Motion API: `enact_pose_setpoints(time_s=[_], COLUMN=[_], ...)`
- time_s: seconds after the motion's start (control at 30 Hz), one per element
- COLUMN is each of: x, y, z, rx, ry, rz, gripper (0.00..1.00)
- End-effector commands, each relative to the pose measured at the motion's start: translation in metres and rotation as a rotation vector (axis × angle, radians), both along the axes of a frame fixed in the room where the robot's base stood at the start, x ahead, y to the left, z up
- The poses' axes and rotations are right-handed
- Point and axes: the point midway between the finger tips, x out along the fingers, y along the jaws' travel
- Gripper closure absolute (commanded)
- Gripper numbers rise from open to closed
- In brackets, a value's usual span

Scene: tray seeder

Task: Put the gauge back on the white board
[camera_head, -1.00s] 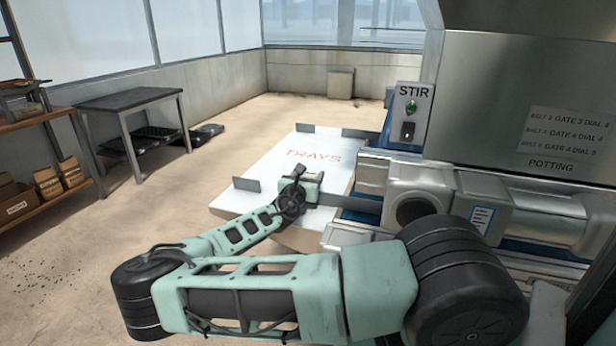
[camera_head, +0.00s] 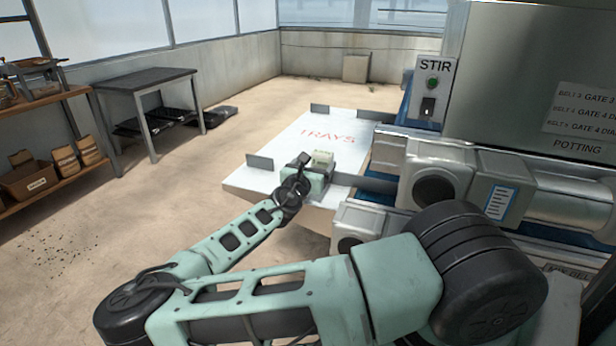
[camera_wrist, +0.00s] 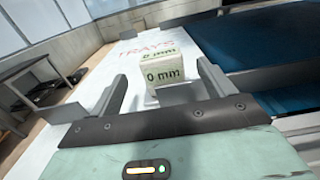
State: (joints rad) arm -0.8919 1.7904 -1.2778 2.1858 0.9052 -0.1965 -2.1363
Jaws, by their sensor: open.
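The gauge is a small pale block (camera_wrist: 165,72) marked "0 mm" on two faces.
Grey upright plates (camera_head: 260,163) stand at the board's edges. The machine with a "STIR" switch panel (camera_head: 433,88) and a blue belt (camera_wrist: 235,45) is on the right. A dark-topped table (camera_head: 148,78) and shelves with boxes (camera_head: 28,180) are on the left.

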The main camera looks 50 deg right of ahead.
Motion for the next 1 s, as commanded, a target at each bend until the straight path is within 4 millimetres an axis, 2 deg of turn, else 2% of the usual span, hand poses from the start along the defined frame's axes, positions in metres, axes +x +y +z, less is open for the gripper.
enact_pose_setpoints(time_s=[0.1,0.33,1.0], x=[-0.008,-0.018,-0.020], y=[0.021,0.044,0.048], z=[-0.002,0.000,0.000], rx=[-0.002,-0.001,0.000], ry=[0.000,0.000,-0.001], rz=[0.004,0.002,-0.001], gripper=[0.19,0.19,0.19])
